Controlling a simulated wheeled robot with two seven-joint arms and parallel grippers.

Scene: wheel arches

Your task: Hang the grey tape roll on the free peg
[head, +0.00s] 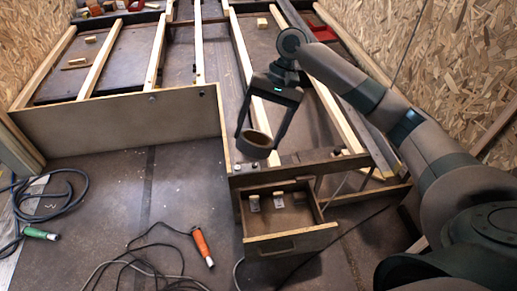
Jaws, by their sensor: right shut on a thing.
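My right gripper (257,142) comes in from the right and is shut on the tape roll (253,151), a short ring with a greyish-brown wall. It holds the roll above the wooden frame, just over the front board and the open drawer. The roll's opening faces up. No peg stands out clearly. Small dark fittings show on the long wooden panel (120,122) at left and on the front board (300,164); I cannot tell whether any of them is a peg. My left gripper is not in view.
An open wooden drawer (289,242) with small pieces inside juts out below the roll. Long timber beams (199,50) run to the back. Orange-handled (203,246) and green-handled (39,233) tools with dark cables lie on the floor. The middle-left floor is mostly clear.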

